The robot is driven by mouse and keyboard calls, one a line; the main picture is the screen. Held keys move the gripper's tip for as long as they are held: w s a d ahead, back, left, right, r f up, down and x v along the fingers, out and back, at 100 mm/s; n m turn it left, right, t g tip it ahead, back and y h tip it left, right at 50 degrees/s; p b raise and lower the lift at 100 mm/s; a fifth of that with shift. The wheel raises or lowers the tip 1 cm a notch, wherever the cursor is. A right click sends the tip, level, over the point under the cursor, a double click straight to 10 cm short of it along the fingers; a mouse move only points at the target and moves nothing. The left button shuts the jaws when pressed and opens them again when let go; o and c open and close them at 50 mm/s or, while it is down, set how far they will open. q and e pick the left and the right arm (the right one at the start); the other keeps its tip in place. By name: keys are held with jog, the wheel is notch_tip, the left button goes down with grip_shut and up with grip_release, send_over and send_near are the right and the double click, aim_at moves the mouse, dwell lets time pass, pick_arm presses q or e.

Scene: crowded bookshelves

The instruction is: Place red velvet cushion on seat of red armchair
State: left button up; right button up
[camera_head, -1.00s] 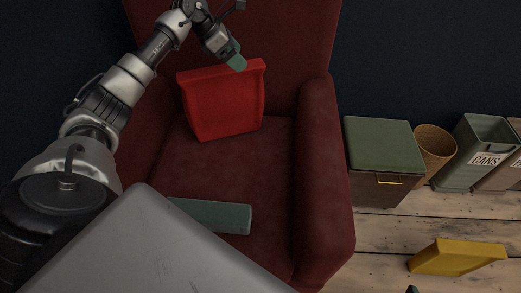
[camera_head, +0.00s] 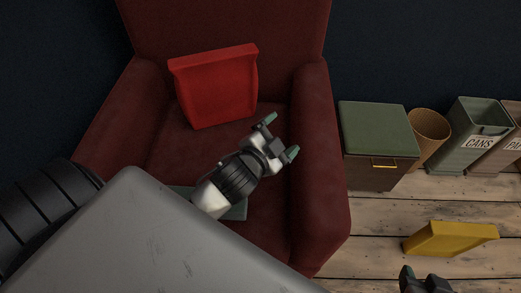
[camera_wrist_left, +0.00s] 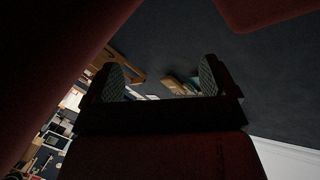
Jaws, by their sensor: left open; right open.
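The red velvet cushion (camera_head: 215,90) stands upright, slightly tilted, on the seat of the red armchair (camera_head: 322,165), near the backrest. My left gripper (camera_head: 281,136) is open and empty over the right side of the seat, apart from the cushion. Its open fingers (camera_wrist_left: 160,80) also show in the left wrist view with nothing between them. A dark red surface at that view's top right is too unclear to name. My right gripper (camera_head: 424,281) shows partly at the bottom edge, open, with nothing seen in it.
A grey-green block-like item (camera_head: 236,211) lies on the front seat, partly hidden by my left arm.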

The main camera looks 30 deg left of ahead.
pick_arm(q)
jog(key=s+d+f+n+g, duration=0.1)
jog(key=s+f+n+g, duration=0.2)
jog(key=s, duration=0.3)
jog(key=s+d+f+n+g, duration=0.1)
jog(key=s+f+n+g, duration=0.2)
jog(key=s, duration=0.3)
jog(key=shift+d+n+g, duration=0.3)
jog(key=shift+g, duration=0.2)
